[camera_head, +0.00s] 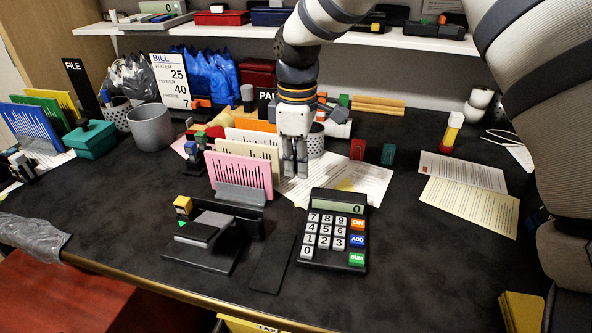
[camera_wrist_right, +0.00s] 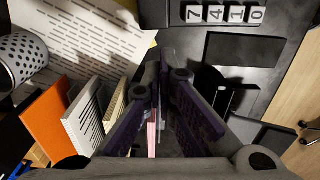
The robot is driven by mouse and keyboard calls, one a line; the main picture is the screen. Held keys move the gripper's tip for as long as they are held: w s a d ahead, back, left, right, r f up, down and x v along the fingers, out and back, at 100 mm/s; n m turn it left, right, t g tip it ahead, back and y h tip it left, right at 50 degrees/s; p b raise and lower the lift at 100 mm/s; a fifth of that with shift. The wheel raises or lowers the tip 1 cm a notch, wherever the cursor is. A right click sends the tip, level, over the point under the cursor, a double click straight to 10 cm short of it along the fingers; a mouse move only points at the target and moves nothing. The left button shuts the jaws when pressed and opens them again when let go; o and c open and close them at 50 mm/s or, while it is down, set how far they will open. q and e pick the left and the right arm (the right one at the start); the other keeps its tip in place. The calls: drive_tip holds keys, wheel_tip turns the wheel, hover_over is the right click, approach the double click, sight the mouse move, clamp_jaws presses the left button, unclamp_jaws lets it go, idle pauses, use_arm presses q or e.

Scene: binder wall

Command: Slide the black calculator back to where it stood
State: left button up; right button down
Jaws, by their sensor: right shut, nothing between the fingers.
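The black calculator (camera_head: 308,262) lies on the dark desk right of the middle, with white number keys, orange, blue and green keys at its right side, and a raised display showing 0. In the right wrist view its body (camera_wrist_right: 192,45) is at the top, with a column of white keys. My right gripper (camera_head: 295,172) points down behind the calculator and to its left, beside the card racks. Its fingers (camera_wrist_right: 168,72) are shut and empty, apart from the calculator. My left gripper is not in view.
A flat black strip (camera_head: 273,262) lies just left of the calculator. A stand with a pink card (camera_head: 240,174) and a black stamp-like device (camera_head: 205,238) are further left. Papers (camera_head: 355,178) lie behind the calculator. The desk right of the calculator is clear.

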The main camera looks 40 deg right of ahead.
sight(297, 209)
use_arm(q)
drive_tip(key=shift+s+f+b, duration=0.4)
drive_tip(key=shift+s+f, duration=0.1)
use_arm(e)
wheel_tip(297, 209, down, 9)
drive_tip(key=shift+s+r, duration=0.1)
drive_tip(key=shift+r, duration=0.05)
